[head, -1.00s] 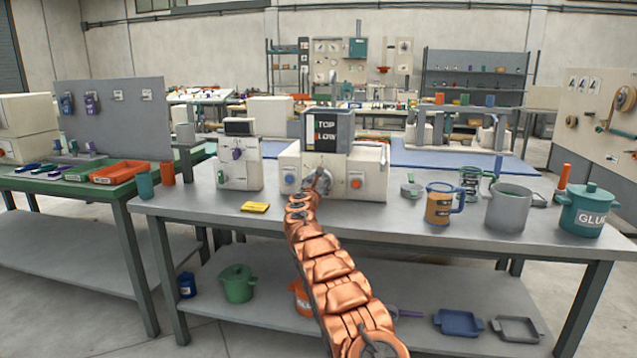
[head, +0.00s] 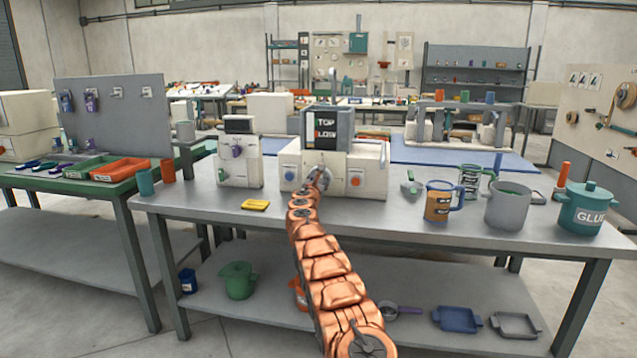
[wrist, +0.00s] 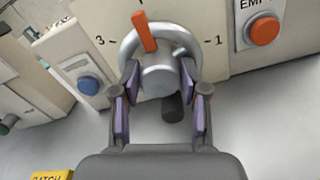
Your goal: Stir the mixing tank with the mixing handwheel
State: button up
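A cream machine (head: 372,171) with a dark lettered panel stands on the grey table in the head view. A grey handwheel (wrist: 128,46) with an orange marker bar sits on its front face in the wrist view, between the marks 3 and 1. The orange bar points up and slightly left. A dark knob hangs below the hub. My gripper (wrist: 160,88) is at the handwheel, its purple-padded fingers spread to either side of the hub. I cannot tell whether the pads press on the wheel. No separately marked mixing tank can be picked out.
An orange button (wrist: 263,31) is right of the wheel and a blue button (wrist: 89,84) left. A yellow tag (head: 255,205) lies on the table. An orange mug (head: 438,202), grey pot (head: 507,208) and teal GLUE pot (head: 588,210) stand to the right.

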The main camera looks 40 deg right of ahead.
jog(key=c, duration=0.6)
jog(key=shift+c, duration=0.2)
jog(key=shift+m+b, duration=0.3)
jog(key=shift+b, duration=0.15)
